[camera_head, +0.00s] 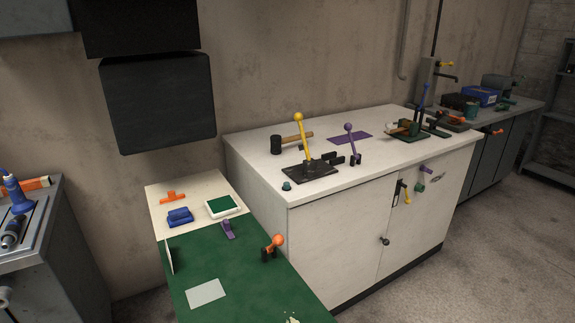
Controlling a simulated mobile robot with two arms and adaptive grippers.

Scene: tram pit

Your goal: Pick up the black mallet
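The black mallet (277,145) lies on the white cabinet's worktop (250,152), near its back left part. It has a dark head at the left and a light brown wooden handle pointing right. The handle passes behind a yellow lever, which hides a little of it. Neither of my grippers shows in the head view.
Beside the mallet stands the yellow lever (302,135) on a dark base plate (311,171). A purple lever (351,141) stands to its right. A lower green table (225,262) with small items is in front left. Grey floor (480,250) is clear at right.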

